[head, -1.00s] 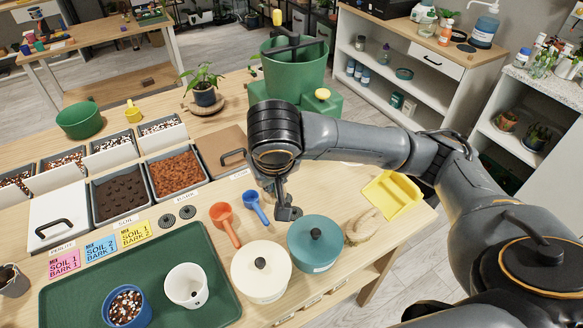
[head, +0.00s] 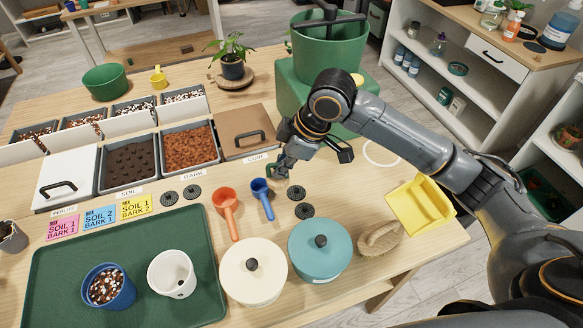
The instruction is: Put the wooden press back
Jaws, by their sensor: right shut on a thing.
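My right gripper (head: 281,170) is over the table, just in front of the brown lidded bin and behind the blue scoop. It points down and is shut on the wooden press, of which hardly anything shows behind the fingers. I cannot tell whether the press touches the table. A white ring (head: 381,152) is marked on the bare tabletop to the right of the gripper, beyond my forearm, with nothing standing in it. My left gripper is out of view.
A blue scoop (head: 262,198), an orange scoop (head: 226,212) and black discs (head: 304,211) lie near the gripper. White (head: 252,280) and teal (head: 319,255) lidded pots, a brush (head: 379,240) and a yellow dustpan (head: 420,207) stand in front. A green tray (head: 60,262) holds two pots.

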